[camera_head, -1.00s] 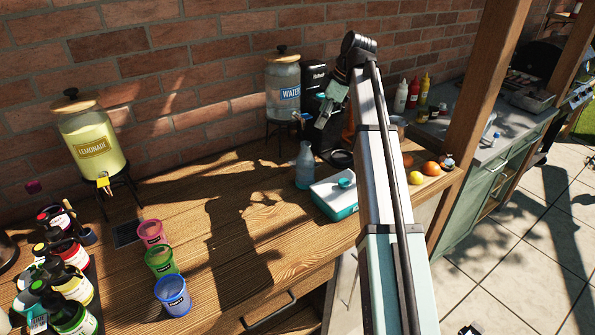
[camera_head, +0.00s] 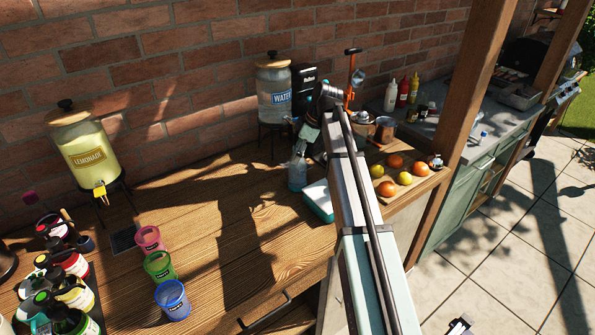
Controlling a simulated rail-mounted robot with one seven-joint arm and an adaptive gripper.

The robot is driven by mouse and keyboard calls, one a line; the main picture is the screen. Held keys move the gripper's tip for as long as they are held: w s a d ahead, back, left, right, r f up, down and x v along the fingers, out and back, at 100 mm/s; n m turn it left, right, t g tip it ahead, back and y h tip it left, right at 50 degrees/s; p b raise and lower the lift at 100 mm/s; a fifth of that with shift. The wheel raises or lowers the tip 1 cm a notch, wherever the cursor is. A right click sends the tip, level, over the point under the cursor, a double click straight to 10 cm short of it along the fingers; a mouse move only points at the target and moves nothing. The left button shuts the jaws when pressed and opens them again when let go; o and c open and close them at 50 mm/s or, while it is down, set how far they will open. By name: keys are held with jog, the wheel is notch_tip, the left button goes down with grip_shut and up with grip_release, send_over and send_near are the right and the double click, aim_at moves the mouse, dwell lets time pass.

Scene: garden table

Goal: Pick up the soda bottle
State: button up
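A pale blue-grey bottle (camera_head: 297,173), which looks like the soda bottle, stands upright on the wooden table below the water dispenser. My gripper (camera_head: 299,149) is at the upper part of this bottle and overlaps it in the picture. The arm link and wrist hide much of the gripper. I cannot tell whether its fingers touch the bottle, or whether they are open or shut.
A white and teal box (camera_head: 318,201) is beside the bottle, partly behind my arm. The water dispenser (camera_head: 274,92) and a black machine (camera_head: 304,78) stand behind. Fruit lies on a board (camera_head: 376,158) to the right. Pink, green and blue cups (camera_head: 172,298) stand left; the middle table is clear.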

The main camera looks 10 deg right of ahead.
jog(key=x, duration=0.3)
jog(key=shift+p, duration=0.4)
jog(key=shift+c, duration=0.4)
jog(key=shift+s, duration=0.1)
grip_shut()
jog(key=shift+r, duration=0.2)
